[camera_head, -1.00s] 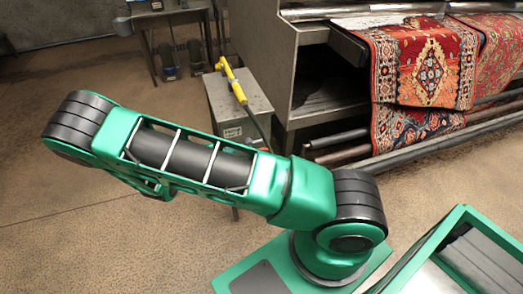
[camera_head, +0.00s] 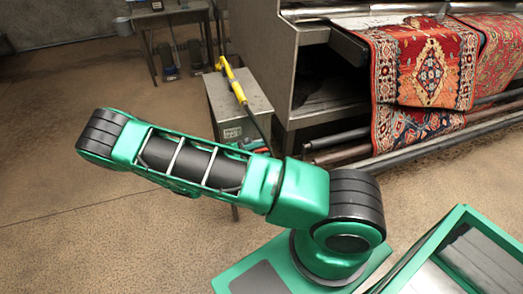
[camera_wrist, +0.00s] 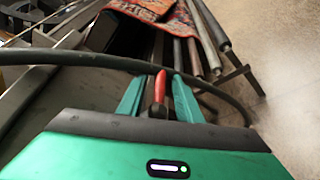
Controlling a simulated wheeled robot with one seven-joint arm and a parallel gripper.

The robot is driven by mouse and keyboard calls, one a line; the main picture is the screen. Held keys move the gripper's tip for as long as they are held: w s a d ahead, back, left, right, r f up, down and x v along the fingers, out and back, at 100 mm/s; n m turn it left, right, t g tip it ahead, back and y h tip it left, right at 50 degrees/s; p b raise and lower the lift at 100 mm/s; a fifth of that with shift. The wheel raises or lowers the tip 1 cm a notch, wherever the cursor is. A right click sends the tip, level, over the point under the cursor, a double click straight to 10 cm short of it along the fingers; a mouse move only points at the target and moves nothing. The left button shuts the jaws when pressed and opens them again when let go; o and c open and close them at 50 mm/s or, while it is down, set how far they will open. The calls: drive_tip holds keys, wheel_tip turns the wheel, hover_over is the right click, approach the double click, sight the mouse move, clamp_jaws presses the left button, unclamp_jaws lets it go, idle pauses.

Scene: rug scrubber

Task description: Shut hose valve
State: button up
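A red lever handle (camera_wrist: 160,88), which looks like the valve's, stands between the two green fingers of my gripper (camera_wrist: 158,78) in the wrist view. The fingers are apart, with a gap on each side of the lever. A black hose (camera_wrist: 85,58) runs across the wrist view at the fingertips. The valve body is hidden behind my gripper. In the head view, my arm hides most of the gripper. The yellow spray handle (camera_head: 236,86) with its hose lies on top of the metal box.
A grey metal box (camera_head: 222,98) stands beside a large steel machine (camera_head: 262,45). Patterned red rugs (camera_head: 425,70) hang over its rollers (camera_head: 350,150). A table (camera_head: 175,14) is at the back. Open floor lies to the left.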

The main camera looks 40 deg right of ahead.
drive_tip(key=shift+d+f, duration=0.1)
drive_tip(key=shift+d, duration=0.2)
clamp_jaws()
